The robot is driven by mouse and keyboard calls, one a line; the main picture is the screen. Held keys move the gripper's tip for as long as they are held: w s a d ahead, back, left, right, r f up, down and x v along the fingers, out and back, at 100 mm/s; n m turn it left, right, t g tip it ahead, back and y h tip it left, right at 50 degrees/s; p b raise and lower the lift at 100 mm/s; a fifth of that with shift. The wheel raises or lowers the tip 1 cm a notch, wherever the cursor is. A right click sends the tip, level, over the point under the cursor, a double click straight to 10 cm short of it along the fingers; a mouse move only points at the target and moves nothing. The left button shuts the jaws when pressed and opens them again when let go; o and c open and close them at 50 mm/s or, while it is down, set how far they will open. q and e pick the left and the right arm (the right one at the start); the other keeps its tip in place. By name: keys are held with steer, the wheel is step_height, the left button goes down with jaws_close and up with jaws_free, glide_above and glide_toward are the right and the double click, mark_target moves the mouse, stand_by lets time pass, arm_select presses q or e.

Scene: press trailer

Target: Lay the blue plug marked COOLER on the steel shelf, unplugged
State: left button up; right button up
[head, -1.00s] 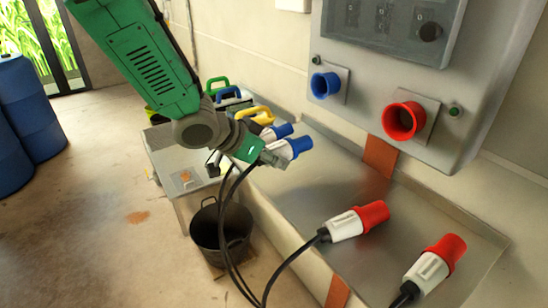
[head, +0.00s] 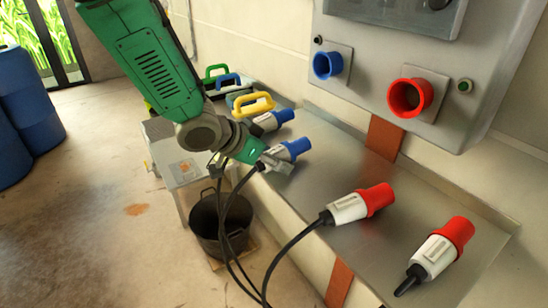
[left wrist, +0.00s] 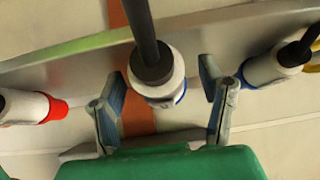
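A blue-and-white plug (head: 290,149) is at the front edge of the steel shelf (head: 330,165); its black cable hangs down over the edge. In the left wrist view this plug (left wrist: 158,78) is between the fingers of my left gripper (left wrist: 163,95), with a gap visible at the right finger. In the head view my left gripper (head: 276,163) is at the plug's cable end. A second blue-and-white plug (head: 273,120) lies farther along; it also shows in the left wrist view (left wrist: 270,68). No COOLER marking is readable. My right gripper is out of view.
A blue socket (head: 328,65) and a red socket (head: 410,97) on the grey cabinet (head: 430,60) are empty. Two red-and-white plugs (head: 360,204) (head: 443,248) lie on the shelf. Coloured handles (head: 250,104) stand at the far end. A black bucket (head: 222,228) is below.

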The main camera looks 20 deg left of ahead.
arm_select(q)
steer(key=v, duration=1.2)
steer(key=shift+f, duration=0.15)
